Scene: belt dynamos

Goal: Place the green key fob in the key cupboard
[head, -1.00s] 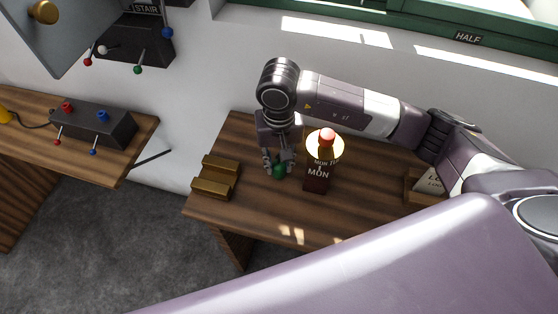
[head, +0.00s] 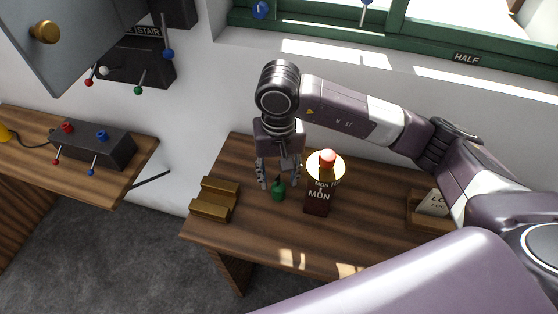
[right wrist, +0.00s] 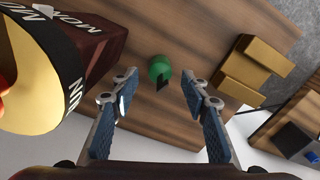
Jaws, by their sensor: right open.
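The green key fob (head: 278,190) sits on the wooden desk, between a brass two-bar holder and a dark bottle-like object. In the right wrist view the fob (right wrist: 160,68) lies ahead of the fingers, in line with the gap, with a dark tab on its near side. My right gripper (head: 279,185) is open and empty, pointing down over the fob; its fingers (right wrist: 161,98) are spread wide to either side. A grey cupboard with a brass knob (head: 45,32), likely the key cupboard, is at upper left; its inside is hidden. My left gripper is not visible.
The dark MON object (head: 318,201) with a red top stands close right of the fob. The brass holder (head: 214,200) is left. A tray with a card (head: 433,203) is at right. A black lever box (head: 98,141) sits on the left desk; a gap separates the desks.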

